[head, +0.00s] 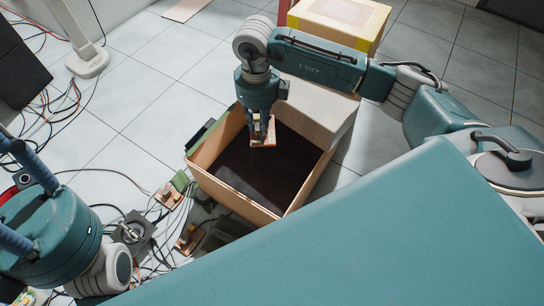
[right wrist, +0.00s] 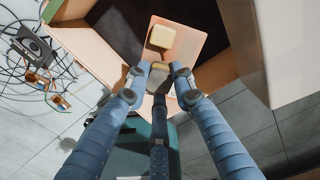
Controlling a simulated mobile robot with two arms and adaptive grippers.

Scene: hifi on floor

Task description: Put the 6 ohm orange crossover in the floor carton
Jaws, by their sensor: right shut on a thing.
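My right gripper (head: 262,128) is shut on a small board with parts on it, the orange crossover (head: 264,142). It holds the board over the open floor carton (head: 240,203), near the back of its opening. In the right wrist view the pale orange board (right wrist: 198,42), with a cream block on it, shows beyond the fingertips (right wrist: 160,80), against the carton's dark inside. I cannot read a 6 ohm marking. My left gripper (head: 18,190) is at the left edge; its fingertips are cut off.
Two similar boards (head: 169,196) (head: 187,239) lie on the floor left of the carton among tangled cables and a dark speaker part (head: 131,232). A taped box (head: 338,20) stands behind.

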